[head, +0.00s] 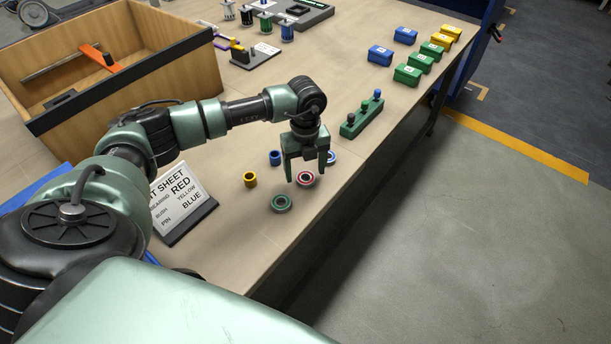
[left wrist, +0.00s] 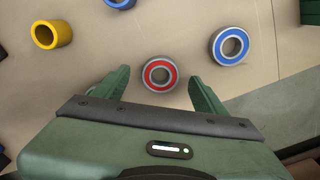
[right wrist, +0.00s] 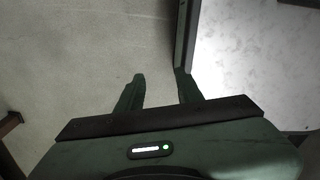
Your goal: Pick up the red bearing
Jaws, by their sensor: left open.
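The red bearing (head: 306,179), a ring with a red face and metal rims, lies flat on the table near its front edge. My left gripper (head: 306,171) points down over it, open and empty. In the left wrist view the red bearing (left wrist: 160,74) shows between the two spread fingertips (left wrist: 159,77), with a gap on each side. How high the fingertips are above the table is hard to tell. My right gripper (right wrist: 160,76) shows only in the right wrist view, with its fingers apart and nothing between them.
A blue bearing (left wrist: 230,46) lies close to the right finger. A sign (head: 180,205) names bearing red. A green block with pegs (head: 361,117) stands behind.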

